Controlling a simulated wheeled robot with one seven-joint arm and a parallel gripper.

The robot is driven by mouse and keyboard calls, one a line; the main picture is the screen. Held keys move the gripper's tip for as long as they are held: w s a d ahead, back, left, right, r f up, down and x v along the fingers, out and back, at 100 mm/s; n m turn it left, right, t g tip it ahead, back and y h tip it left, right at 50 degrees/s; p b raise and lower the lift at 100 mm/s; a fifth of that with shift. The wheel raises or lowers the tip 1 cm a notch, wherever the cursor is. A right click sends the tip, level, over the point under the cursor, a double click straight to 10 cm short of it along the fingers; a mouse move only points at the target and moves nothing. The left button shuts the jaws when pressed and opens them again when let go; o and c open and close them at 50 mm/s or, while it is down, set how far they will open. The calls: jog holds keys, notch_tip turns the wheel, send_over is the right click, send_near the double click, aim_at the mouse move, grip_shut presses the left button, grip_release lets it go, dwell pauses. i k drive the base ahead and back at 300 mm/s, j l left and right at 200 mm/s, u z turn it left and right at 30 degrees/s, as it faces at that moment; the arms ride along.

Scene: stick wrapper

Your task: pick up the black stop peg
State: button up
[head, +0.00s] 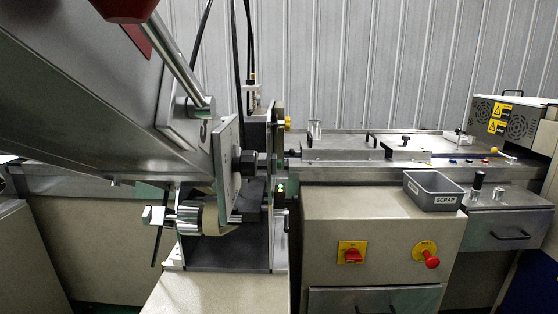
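A small upright black peg (478,180) with a pale metal lower part stands on the grey ledge (510,199) at the right, just right of the scrap bin. It looks like the black stop peg, though it is small in the picture. A short metal cylinder (498,193) stands next to it on the right. My gripper is not in view, so its state and its distance from the peg do not show.
The grey SCRAP bin (448,198) stands close to the peg's left. A drawer (508,236) lies below the ledge. A long metal bed (340,170) runs behind, with a vented housing (505,119) at right. A large metal machine (85,85) fills the left.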

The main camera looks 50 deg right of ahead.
aim_at(480, 176)
jog(key=z, duration=2)
